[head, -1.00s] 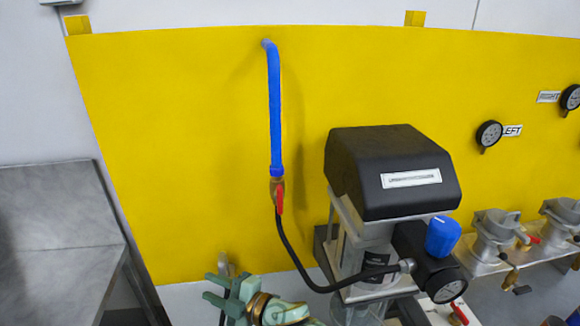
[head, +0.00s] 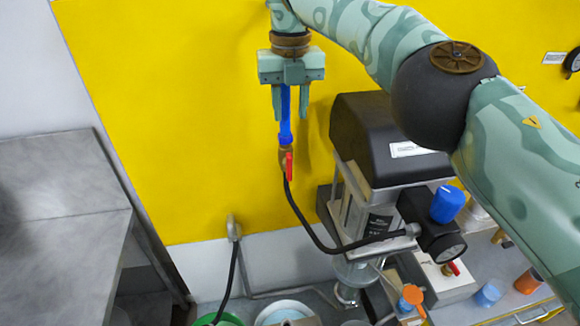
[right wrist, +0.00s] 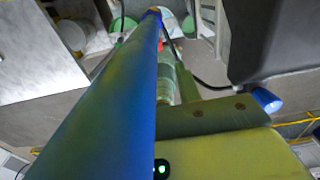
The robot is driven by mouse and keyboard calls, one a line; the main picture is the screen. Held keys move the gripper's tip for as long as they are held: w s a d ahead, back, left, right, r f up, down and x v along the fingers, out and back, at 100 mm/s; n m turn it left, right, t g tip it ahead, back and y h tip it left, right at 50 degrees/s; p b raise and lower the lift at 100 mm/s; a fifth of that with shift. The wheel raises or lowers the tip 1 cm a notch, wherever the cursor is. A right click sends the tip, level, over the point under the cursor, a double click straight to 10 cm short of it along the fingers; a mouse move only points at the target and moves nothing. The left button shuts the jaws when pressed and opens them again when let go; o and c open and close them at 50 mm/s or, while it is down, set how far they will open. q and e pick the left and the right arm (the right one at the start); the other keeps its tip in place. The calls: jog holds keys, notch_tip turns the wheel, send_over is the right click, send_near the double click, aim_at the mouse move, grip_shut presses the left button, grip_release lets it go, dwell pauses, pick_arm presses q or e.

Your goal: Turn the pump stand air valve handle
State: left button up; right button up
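The air valve has a red handle (head: 289,166) that hangs roughly vertical on a brass body at the lower end of the blue pipe (head: 286,128). A black hose runs from it to the pump stand (head: 368,215). My right gripper (head: 290,116) points down with its two fingers apart, one on each side of the blue pipe in the picture, above the handle. The fingers look empty; whether they touch the pipe is unclear. In the right wrist view the blue pipe (right wrist: 105,100) fills the foreground and hides much of the gripper. My left gripper is out of view.
The yellow panel (head: 170,120) stands behind the pipe. The black pump head (head: 365,135) and a gauge with a blue knob (head: 446,204) are to the right, under my right arm. A grey metal bench (head: 60,230) is at left. Buckets (head: 285,312) stand below.

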aim_at(289, 155)
notch_tip(289, 155, down, 14)
jog(key=shift+a+r, duration=0.1)
jog(key=shift+a, duration=0.05)
grip_shut()
